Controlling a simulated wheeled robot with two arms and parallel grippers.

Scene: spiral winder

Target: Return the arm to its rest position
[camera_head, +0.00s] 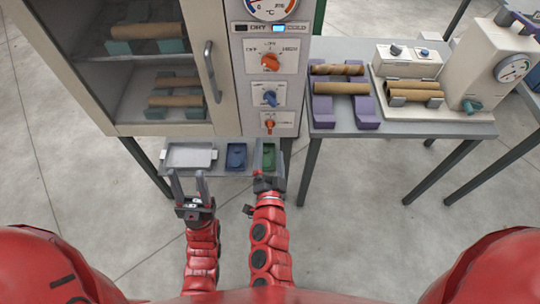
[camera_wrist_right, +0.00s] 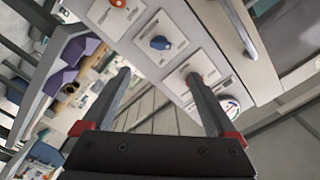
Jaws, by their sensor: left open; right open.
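My left gripper (camera_head: 187,180) is in the head view, below the grey tray shelf at the front of the cabinet. Its two fingers point away from me and stand apart, with nothing between them. My right gripper (camera_head: 267,163) is to its right, in front of the green tray (camera_head: 268,150) and below the control panel (camera_head: 282,75). In the right wrist view my right gripper (camera_wrist_right: 157,80) has its fingers wide apart and empty. One fingertip appears close to the small orange knob (camera_wrist_right: 194,79); I cannot tell whether they touch.
The cabinet (camera_head: 225,100) holds brown tubes behind its glass door. A white tray (camera_head: 188,156) and a blue tray (camera_head: 236,156) sit on the shelf below. A side table (camera_head: 400,122) at right carries tubes on purple cradles and a gauge machine. The floor at left is clear.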

